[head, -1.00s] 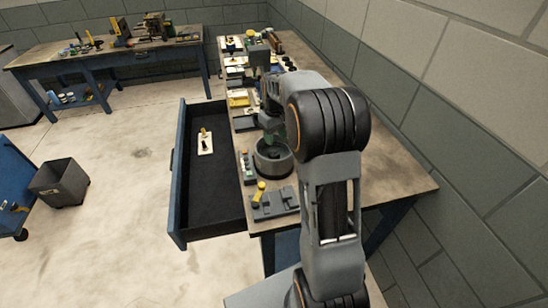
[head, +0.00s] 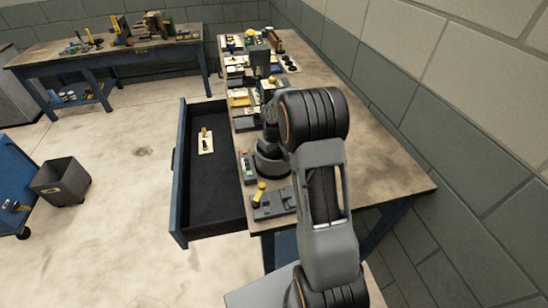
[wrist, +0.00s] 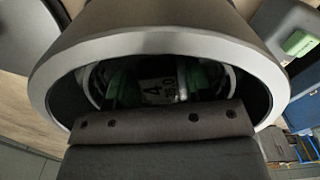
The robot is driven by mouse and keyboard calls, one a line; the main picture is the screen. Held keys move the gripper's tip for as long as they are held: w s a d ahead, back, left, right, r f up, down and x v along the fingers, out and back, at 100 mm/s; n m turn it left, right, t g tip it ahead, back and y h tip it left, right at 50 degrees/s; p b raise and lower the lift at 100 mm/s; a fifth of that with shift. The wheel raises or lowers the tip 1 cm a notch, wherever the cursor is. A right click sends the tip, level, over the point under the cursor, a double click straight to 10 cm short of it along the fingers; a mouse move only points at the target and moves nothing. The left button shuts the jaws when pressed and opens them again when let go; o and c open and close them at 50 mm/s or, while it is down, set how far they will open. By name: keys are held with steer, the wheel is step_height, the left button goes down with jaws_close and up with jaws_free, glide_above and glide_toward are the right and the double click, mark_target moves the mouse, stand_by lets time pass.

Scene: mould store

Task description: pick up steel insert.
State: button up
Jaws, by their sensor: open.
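My gripper (wrist: 160,84) is open, with its green fingertips down inside the round dark pot (wrist: 258,75) in the wrist view. Between the fingertips is an item with a pale label (wrist: 155,88) showing a "4". It may be the steel insert, but its full shape is hidden by the pot and the gripper body. I cannot tell whether the fingers touch it. In the head view the pot (head: 268,167) stands on the bench near its left edge. My wrist is over it and hides the fingers.
The blue drawer (head: 178,190) is pulled out left of the bench, holding a small pale card (head: 206,146). A grey block with a yellow knob (head: 264,206) is in front of the pot. Several items crowd the bench behind. The bench's right side (head: 385,170) is clear.

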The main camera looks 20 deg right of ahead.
steer(key=c, duration=0.8)
steer(key=shift+c, duration=0.2)
steer(key=shift+r, duration=0.15)
